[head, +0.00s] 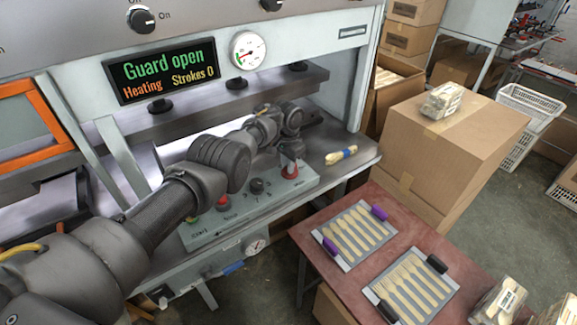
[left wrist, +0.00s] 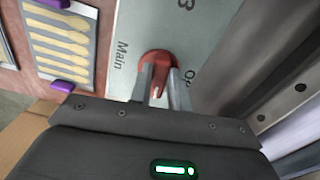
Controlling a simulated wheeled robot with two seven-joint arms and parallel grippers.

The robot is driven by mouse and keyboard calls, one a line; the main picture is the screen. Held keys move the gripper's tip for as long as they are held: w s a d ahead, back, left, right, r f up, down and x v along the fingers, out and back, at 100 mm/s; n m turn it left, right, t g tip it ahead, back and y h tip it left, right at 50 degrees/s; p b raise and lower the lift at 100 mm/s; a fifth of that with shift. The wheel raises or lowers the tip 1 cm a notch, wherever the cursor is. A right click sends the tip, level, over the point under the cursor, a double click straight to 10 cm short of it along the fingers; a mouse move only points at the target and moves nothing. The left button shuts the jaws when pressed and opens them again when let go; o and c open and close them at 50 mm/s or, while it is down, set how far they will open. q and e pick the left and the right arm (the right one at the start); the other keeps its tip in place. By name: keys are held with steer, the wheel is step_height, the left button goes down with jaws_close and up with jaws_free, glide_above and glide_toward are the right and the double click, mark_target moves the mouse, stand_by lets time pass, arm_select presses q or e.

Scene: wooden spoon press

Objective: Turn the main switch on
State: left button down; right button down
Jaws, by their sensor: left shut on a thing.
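The main switch is a red rotary knob (head: 290,172) at the right end of the grey control panel (head: 228,219) on the press. In the left wrist view the red knob (left wrist: 157,60) sits beside the word "Main". My left gripper (head: 289,157) points down onto the knob from above; in the left wrist view its fingers (left wrist: 164,80) are closed around it. The fingers hide part of the knob, and I cannot tell its exact setting. My right gripper is not in view.
The display (head: 162,71) reads "Guard open", "Heating", "Strokes 0". Trays of wooden cutlery rest on the red table (head: 381,232). A cardboard box (head: 450,150) stands behind it. Another dark knob (head: 257,186) is close to the left arm.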

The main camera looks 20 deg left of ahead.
arm_select(q)
steer(key=shift+f+m, duration=0.1)
steer(key=shift+m, duration=0.8)
steer(key=c, duration=1.3)
jaws_free()
steer(key=shift+w+r, duration=0.1)
steer(key=shift+r, duration=0.4)
step_height(320, 180, up, 10)
steer(key=shift+f+p, duration=0.1)
steer(key=shift+p, duration=0.45)
